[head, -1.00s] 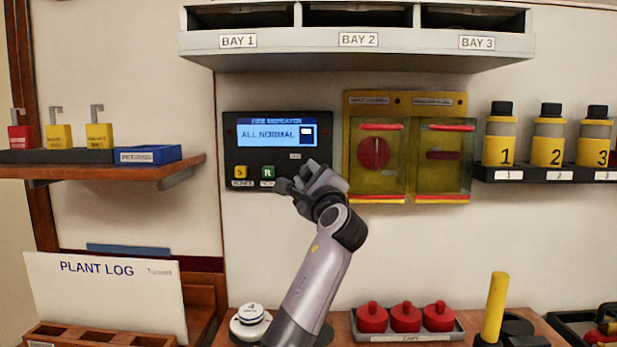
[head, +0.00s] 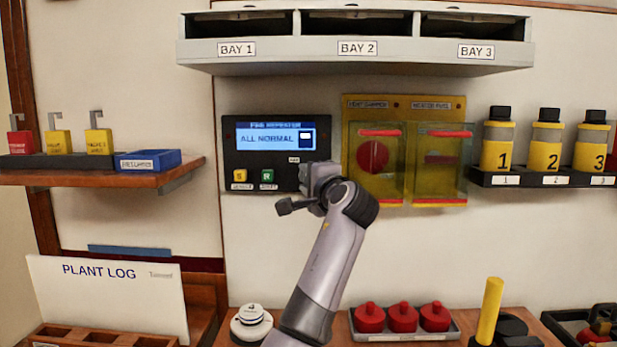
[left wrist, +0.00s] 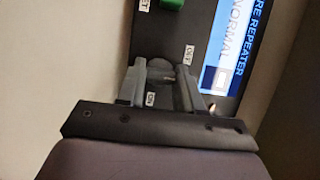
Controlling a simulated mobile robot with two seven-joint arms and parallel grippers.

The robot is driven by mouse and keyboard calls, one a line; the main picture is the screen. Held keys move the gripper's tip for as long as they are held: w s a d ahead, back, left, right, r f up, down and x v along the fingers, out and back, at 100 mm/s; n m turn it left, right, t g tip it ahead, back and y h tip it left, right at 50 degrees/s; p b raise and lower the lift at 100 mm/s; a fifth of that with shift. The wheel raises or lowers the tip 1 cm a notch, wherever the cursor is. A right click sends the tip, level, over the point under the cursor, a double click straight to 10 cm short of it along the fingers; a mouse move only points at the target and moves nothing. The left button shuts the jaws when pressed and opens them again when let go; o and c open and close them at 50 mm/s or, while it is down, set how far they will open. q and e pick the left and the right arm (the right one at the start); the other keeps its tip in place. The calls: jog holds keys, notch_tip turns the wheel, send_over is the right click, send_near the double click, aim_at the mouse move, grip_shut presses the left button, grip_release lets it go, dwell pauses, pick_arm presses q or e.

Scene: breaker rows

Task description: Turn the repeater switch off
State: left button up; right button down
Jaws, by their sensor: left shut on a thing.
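The fire repeater (head: 228,150) is a black wall panel with a lit blue screen reading "ALL NORMAL". It has a yellow button (head: 240,175) and a green button (head: 267,176) along its lower edge. My left gripper (head: 318,182) is at the panel's lower right corner and covers the switch in the head view. In the left wrist view, its fingers (left wrist: 163,88) are closed around the grey repeater switch (left wrist: 160,65), with small labels beside it. Which way the switch points I cannot tell. The panel's screen also shows in the left wrist view (left wrist: 232,50). My right gripper is out of view.
A yellow board (head: 404,103) with clear covers is just right of my gripper. A grey bay shelf (head: 356,58) overhangs above. Below, the bench holds a white round stack (head: 251,322) and a tray of red caps (head: 403,336).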

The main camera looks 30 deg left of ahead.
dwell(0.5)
pick_arm(q)
jog(key=o, duration=1)
jog(key=shift+d, duration=0.1)
jog(key=b+v, duration=0.1)
jog(key=v, duration=0.6)
